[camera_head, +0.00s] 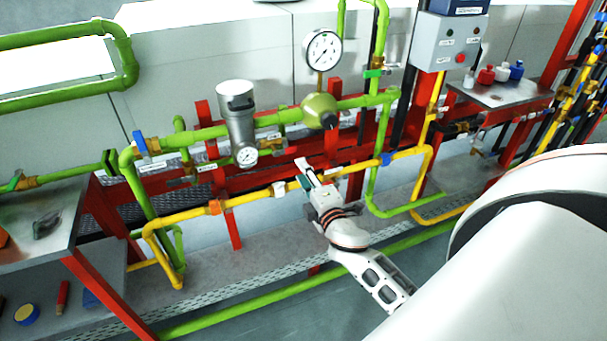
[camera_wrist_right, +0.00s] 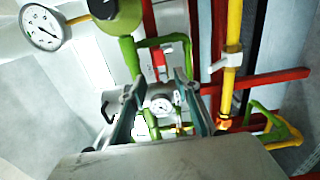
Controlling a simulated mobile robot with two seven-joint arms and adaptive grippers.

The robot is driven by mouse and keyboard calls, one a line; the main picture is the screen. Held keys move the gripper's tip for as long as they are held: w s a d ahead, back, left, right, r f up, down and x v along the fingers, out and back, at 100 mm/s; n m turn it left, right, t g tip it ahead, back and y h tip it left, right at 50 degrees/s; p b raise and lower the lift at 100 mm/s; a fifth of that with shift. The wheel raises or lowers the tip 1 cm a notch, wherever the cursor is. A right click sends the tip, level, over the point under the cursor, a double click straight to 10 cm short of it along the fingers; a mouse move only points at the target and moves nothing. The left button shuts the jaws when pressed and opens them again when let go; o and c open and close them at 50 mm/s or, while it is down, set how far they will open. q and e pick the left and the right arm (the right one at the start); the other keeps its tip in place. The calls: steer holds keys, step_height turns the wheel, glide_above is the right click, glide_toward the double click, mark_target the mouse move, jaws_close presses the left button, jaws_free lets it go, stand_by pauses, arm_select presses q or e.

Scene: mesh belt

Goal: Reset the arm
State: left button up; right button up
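My right arm reaches in from the lower right of the head view. Its gripper (camera_head: 314,172) is beside the yellow pipe (camera_head: 262,194), below the green valve body (camera_head: 319,111) with a round gauge (camera_head: 323,50) above it. In the right wrist view the two fingers of the right gripper (camera_wrist_right: 160,92) stand apart with nothing between them. A small gauge (camera_wrist_right: 161,105) shows in the background between the fingers. Whether the gripper touches the pipe cannot be told. My left gripper is not in view.
A grey metal cylinder (camera_head: 238,118) sits on the green pipe line, on red frames. A grey control box (camera_head: 448,43) with a red button is at upper right. A side table (camera_head: 503,97) holds small red, white and blue bottles. A workbench (camera_head: 38,222) stands at left.

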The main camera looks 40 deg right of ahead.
stand_by(0.3)
steer(key=s+a+f+m+g+y, duration=0.6)
steer(key=s+a+f+m, duration=0.5)
steer(key=s+a+f, duration=0.9)
step_height(320, 180, down, 3)
steer(key=s+y, duration=0.1)
steer(key=s, duration=0.1)
steer(key=shift+s+a+g, duration=0.2)
steer(key=shift+s+g, duration=0.1)
steer(key=shift+s, duration=0.05)
